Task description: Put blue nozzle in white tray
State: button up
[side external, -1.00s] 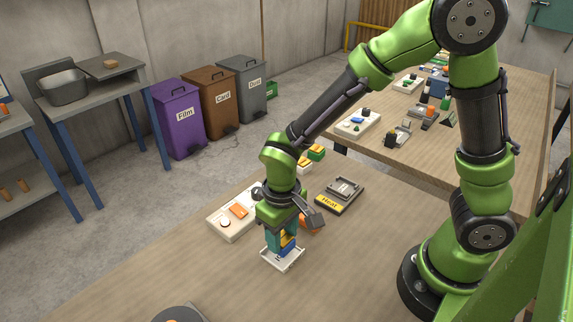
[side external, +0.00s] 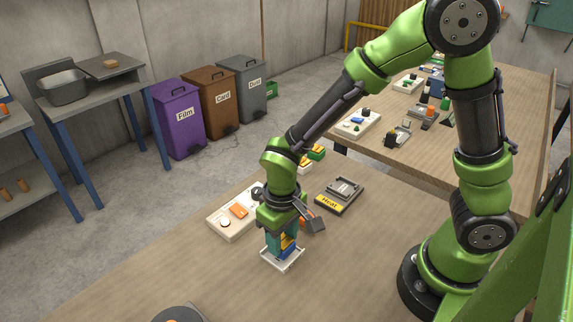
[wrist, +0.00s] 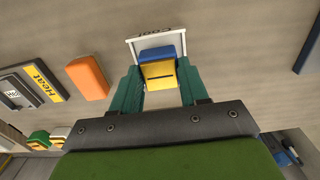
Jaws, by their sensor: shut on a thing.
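The blue nozzle (wrist: 157,53), a blue block with a yellow part, is between the teal fingers of my gripper (wrist: 160,82) in the wrist view. My gripper is shut on it. In the side view my gripper (side external: 281,243) points down at the white tray (side external: 291,265), and the blue end of the nozzle (side external: 287,252) shows low between the fingers. The white tray (wrist: 132,52), marked "Cool", frames the nozzle in the wrist view. The nozzle is over or inside the tray; whether it touches the floor I cannot tell.
A dark pad marked "Heat" (side external: 338,196) lies behind and right of my gripper. A white panel with an orange block (side external: 226,222) lies to the left. An orange block (wrist: 87,78) is near the tray in the wrist view. The table's front left is largely clear.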

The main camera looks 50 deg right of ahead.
jog(key=shift+f, duration=0.75)
dwell(0.5)
jog(key=o, duration=1.3)
jog(key=shift+r, duration=0.1)
notch_tip(320, 180, up, 17)
jog(key=s+d+r+m+t+y, duration=0.2)
jog(key=s+d+r+m+t, duration=0.2)
jog(key=d, duration=0.6)
jog(key=s+r+t, duration=0.1)
jog(key=s+t, duration=0.1)
jog(key=t, duration=0.1)
jog(key=shift+s+d+r, duration=0.15)
jog(key=shift+r, duration=0.05)
